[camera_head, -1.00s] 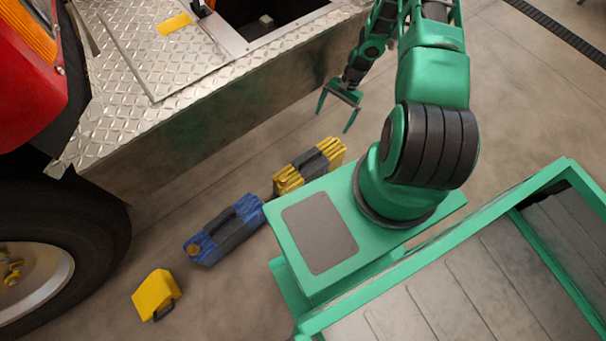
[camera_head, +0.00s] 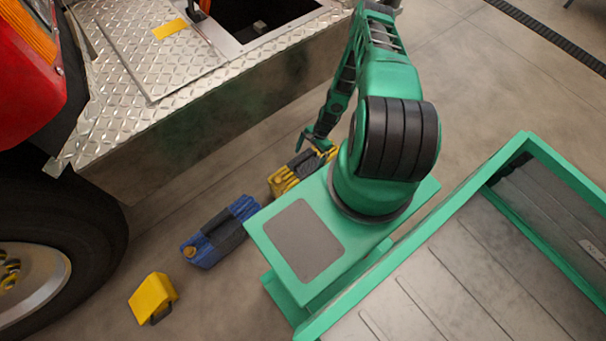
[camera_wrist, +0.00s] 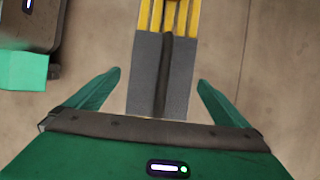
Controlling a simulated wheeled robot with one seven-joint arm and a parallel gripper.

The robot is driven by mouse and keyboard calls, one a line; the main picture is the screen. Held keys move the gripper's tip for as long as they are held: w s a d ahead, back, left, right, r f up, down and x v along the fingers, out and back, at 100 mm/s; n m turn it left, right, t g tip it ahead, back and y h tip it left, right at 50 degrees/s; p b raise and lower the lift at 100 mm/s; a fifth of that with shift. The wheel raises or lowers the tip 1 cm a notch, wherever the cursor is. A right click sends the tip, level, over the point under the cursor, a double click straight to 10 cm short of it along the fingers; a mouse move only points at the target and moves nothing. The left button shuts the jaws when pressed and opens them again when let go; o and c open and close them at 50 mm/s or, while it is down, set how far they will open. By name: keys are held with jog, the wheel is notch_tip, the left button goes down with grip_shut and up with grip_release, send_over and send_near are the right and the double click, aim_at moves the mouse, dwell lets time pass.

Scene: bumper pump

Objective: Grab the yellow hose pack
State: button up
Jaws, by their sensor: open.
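The yellow hose pack (camera_head: 282,182), ribbed yellow with a dark grey band and handle, lies on the floor beside my green base. My gripper (camera_head: 314,148) is low over its far end, and my arm hides part of the pack there. In the wrist view, the pack's yellow strips (camera_wrist: 183,16) and grey band with a raised dark handle lie between the fingers of my gripper (camera_wrist: 159,76). The fingers are open, one on each side, with a gap to the band on both sides. No contact shows.
A blue pack (camera_head: 222,232) with a dark band lies left of the yellow one. A small yellow block with a handle (camera_head: 153,297) is farther left, near the truck wheel (camera_head: 40,260). The diamond-plate truck step (camera_head: 150,120) stands behind them.

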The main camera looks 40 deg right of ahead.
aim_at(306, 162)
jog(key=shift+d+x, duration=0.2)
jog(key=shift+x, duration=2.5)
jog(key=shift+w, duration=0.2)
jog(key=c, duration=1.9)
